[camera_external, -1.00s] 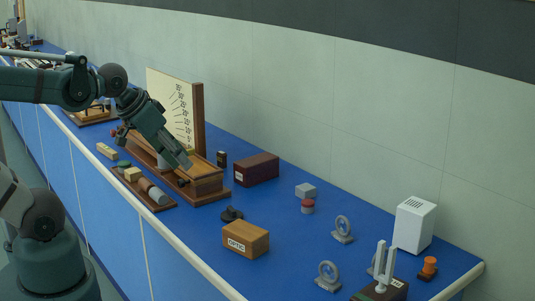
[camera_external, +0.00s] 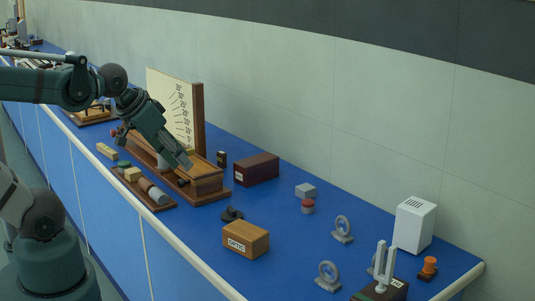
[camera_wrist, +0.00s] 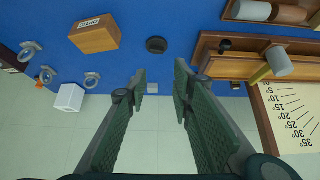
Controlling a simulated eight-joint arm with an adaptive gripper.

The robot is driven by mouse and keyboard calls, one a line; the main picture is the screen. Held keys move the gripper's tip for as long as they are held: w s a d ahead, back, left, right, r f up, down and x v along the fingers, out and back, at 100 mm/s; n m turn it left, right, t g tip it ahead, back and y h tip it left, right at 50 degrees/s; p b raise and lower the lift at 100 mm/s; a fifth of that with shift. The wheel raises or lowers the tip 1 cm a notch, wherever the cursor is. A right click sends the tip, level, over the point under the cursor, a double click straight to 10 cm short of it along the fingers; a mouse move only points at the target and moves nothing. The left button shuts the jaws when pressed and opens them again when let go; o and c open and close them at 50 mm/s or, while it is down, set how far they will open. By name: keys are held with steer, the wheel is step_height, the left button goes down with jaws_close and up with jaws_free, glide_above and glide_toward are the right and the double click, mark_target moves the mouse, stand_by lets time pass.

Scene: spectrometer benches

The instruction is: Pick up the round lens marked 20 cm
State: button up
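Several round lenses in grey ring stands are on the blue bench. One lens (camera_external: 342,224) stands before the white box, and another lens (camera_external: 328,270) is nearer the front edge. A third lens (camera_external: 373,268) is partly hidden behind a tuning fork. In the wrist view, lenses (camera_wrist: 29,48) show at the left, one (camera_wrist: 92,78) closer to the middle. No 20 cm marking is legible on any of them. My gripper (camera_external: 187,171) is over the wooden scale apparatus, far left of the lenses. In the wrist view my gripper (camera_wrist: 160,80) is open, with nothing between its fingers.
A wooden optic box (camera_external: 246,239), a dark red box (camera_external: 256,169) and a small black object (camera_external: 232,214) lie between my gripper and the lenses. A white box (camera_external: 413,226), a tuning fork (camera_external: 381,272) and an orange spool (camera_external: 429,265) stand near the lenses. A wall runs behind.

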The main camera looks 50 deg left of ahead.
steer(key=w+d+r+m+g+h+p, duration=0.1)
steer(key=w+d+r+m+g+p, duration=0.25)
steer(key=w, duration=0.55)
steer(key=w+d+m+h+p, duration=0.1)
steer(key=w+d+m+p, duration=0.1)
steer(key=w+d+m, duration=0.45)
steer(key=shift+w+d+f+m+g+h+p, duration=0.6)
steer(key=shift+w+d+f+m+p, duration=0.7)
steer(key=shift+w+d+f, duration=1.2)
steer(key=shift+w+d+f+m+g+h+p, duration=0.25)
steer(key=shift+w+d+f+m+g+p, duration=0.55)
steer(key=shift+w+d+f+m, duration=1.7)
steer(key=shift+w+d+f+m+g+h+p, duration=0.6)
steer(key=shift+w+d+f+p, duration=0.7)
steer(key=shift+w+d, duration=2.25)
steer(key=shift+w+a+f, duration=0.15)
steer(key=shift+w+a, duration=0.25)
steer(key=shift+a, duration=0.05)
